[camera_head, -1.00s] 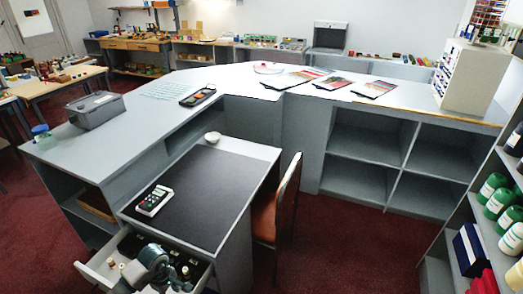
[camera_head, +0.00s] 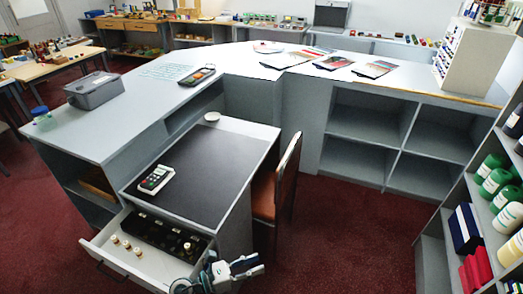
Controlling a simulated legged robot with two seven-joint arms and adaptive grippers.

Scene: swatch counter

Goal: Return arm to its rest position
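My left gripper (camera_head: 247,267) is at the bottom edge of the head view, to the right of the open drawer (camera_head: 140,262) and in front of the desk's cabinet. Its two fingers point right and stand apart, with nothing seen between them. Most of my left arm is cut off by the bottom edge. The drawer holds a black tray (camera_head: 155,228) with several small dark items and several small cream-topped pieces (camera_head: 126,245) in front of it. My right gripper is not in view.
A chair (camera_head: 284,185) stands right of the desk. Shelves with green-and-white containers (camera_head: 495,182) are at the far right. Red floor (camera_head: 340,250) is clear between.

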